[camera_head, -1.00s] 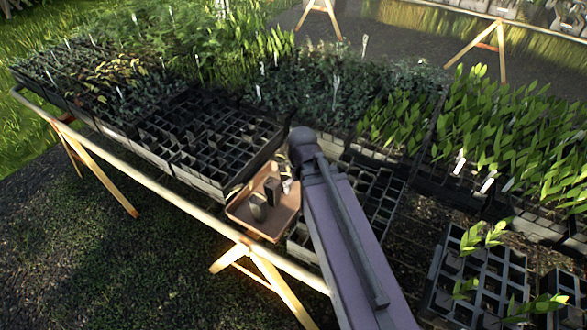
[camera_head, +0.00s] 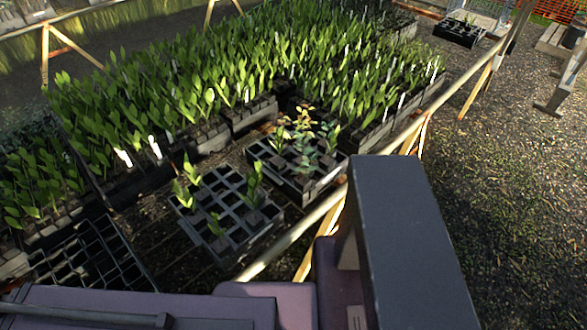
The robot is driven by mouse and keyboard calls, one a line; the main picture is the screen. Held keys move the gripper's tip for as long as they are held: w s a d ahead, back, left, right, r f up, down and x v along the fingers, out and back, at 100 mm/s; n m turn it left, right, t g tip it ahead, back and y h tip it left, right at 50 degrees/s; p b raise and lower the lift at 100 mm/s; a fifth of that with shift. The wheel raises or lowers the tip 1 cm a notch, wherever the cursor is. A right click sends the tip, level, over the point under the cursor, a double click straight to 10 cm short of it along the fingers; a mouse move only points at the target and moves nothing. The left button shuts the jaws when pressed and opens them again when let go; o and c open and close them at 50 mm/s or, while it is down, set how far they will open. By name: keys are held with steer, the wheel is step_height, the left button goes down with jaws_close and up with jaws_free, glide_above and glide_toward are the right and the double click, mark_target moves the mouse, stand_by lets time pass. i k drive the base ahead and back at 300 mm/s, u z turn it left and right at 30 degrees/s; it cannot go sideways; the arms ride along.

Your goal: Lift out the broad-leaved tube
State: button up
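A black tube tray (camera_head: 262,222) stands near the table's front edge, mostly empty, with several green broad-leaved seedlings (camera_head: 251,185) upright in its cells. To its right a second black tray (camera_head: 296,187) holds mixed plants: one with orange-tipped leaves (camera_head: 303,122), one with blue-green leaves (camera_head: 306,155), and green leafy ones (camera_head: 331,134) behind. Which tube is the broad-leaved one meant I cannot tell. My gripper is not in view; only parts of my own body show along the bottom.
Dense blocks of green seedlings (camera_head: 215,85) with white labels fill the table behind. An empty black tray (camera_head: 95,258) lies at left. The pale table rail (camera_head: 292,236) runs along the front edge. Gravel (camera_head: 490,180) at right is open; a bench (camera_head: 560,60) stands beyond.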

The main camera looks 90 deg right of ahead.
mark_target(327, 163)
steer(key=u, duration=0.2)
steer(key=k, duration=0.6)
steer(key=z, duration=2.9)
steer(key=k, duration=0.4)
steer(key=u, duration=0.05)
